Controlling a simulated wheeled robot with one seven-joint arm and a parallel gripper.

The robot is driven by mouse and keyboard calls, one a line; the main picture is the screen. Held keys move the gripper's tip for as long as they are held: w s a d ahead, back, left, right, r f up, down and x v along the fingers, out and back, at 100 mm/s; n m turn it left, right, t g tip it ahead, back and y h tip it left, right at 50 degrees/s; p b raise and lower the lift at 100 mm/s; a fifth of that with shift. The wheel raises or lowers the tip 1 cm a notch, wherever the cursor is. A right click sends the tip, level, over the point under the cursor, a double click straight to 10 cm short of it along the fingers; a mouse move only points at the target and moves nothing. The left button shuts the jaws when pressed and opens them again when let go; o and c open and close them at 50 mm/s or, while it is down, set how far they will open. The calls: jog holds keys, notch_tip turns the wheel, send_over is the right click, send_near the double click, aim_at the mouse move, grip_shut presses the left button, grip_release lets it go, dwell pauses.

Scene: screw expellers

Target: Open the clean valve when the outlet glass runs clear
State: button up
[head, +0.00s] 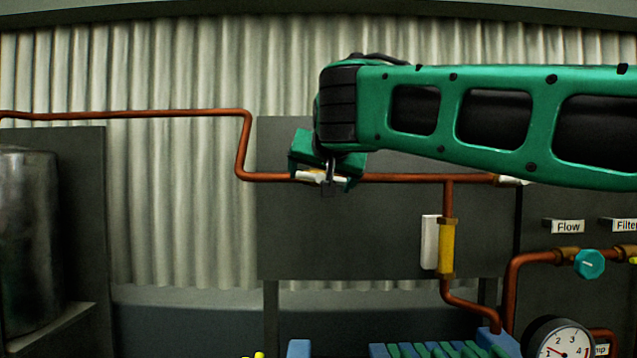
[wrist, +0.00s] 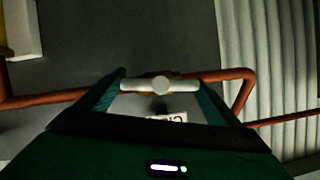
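The outlet glass (head: 446,247) is an upright tube filled with yellow, between copper fittings beside a white plate. A sliver of yellow also shows at the upper left edge of the wrist view. The valve label (wrist: 166,117) is partly hidden.
A teal knob (head: 589,264) sits under the Flow label (head: 568,226) at right, above a round gauge (head: 562,342). A metal tank (head: 30,240) stands at far left. Copper pipe (head: 130,114) runs along the wall. Blue and green ribbed parts (head: 430,350) lie at the bottom.

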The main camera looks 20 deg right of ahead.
jog(key=shift+c, duration=0.4)
jog(key=shift+a+n+g+h, duration=0.1)
jog(key=shift+n+g+h, duration=0.3)
jog(key=shift+n+h, duration=0.55)
jog(key=shift+y, duration=0.25)
jog(key=o, duration=0.9)
jog(key=shift+s, duration=0.1)
jog(key=v, duration=1)
jog(key=shift+s+a, duration=0.15)
jog(key=shift+s, duration=0.05)
